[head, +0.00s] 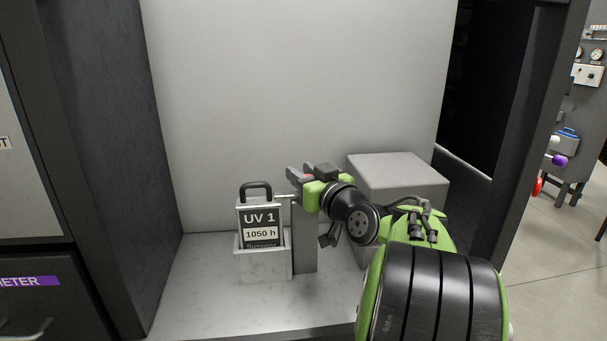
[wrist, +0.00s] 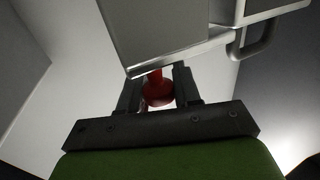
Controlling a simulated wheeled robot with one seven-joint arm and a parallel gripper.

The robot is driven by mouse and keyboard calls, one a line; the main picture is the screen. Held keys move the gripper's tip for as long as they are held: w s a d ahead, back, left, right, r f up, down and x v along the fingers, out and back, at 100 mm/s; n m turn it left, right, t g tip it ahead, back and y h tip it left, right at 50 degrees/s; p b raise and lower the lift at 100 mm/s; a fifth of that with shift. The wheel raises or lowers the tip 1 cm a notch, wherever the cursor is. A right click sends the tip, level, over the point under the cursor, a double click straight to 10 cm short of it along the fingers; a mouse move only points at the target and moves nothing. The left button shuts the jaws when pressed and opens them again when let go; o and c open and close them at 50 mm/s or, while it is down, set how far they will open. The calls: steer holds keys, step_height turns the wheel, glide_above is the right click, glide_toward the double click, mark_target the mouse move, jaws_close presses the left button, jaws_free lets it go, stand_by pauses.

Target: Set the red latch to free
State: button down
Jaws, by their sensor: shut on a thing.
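The red latch (wrist: 158,92) is a small red knob with a round flange. In the wrist view it sits between the two dark fingers of my gripper (wrist: 157,84), below the edge of a grey block. The gripper is shut on the latch. The latch's markings and its exact turn are hidden. The UV 1 cassette (head: 261,216), labelled 1050 h, stands upright in a pale holder (head: 264,265) left of the post.
A grey box (head: 400,175) stands right of the post, behind my arm. A pale back wall (head: 300,80) closes the bay, with a dark pillar (head: 105,140) at left. The bay floor at the front left is clear.

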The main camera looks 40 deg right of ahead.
steer(key=s+d, duration=0.1)
steer(key=d+b, duration=0.1)
steer(key=shift+s+d+r, duration=0.2)
steer(key=shift+s+d, duration=0.15)
steer(key=shift+s, duration=0.05)
steer(key=c, duration=1.2)
jaws_free()
steer(key=o, duration=0.3)
steer(key=shift+s+d, duration=0.1)
steer(key=shift+d, duration=0.05)
steer(key=shift+f, duration=0.15)
